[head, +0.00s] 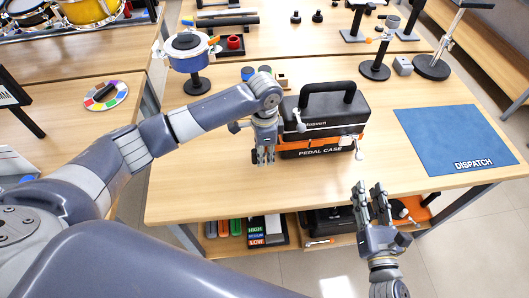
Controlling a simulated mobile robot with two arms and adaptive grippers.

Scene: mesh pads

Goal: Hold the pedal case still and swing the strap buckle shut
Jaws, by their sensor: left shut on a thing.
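The pedal case (324,153) stands on the table, black with an orange band, a black top handle and "PEDAL CASE" on its front. Pale metal levers show at its front top edge (300,122) and at its right end (358,150); the latter, which looks like the strap buckle, sticks out from the case. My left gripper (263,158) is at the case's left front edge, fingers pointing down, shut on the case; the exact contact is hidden. My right gripper (371,197) is open and empty, in front of the table edge, lower right of the case.
A blue "DISPATCH" mat (450,130) lies flat and empty to the right. A lower shelf holds coloured items and a tray (268,231). The tabletop in front of the case is clear.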

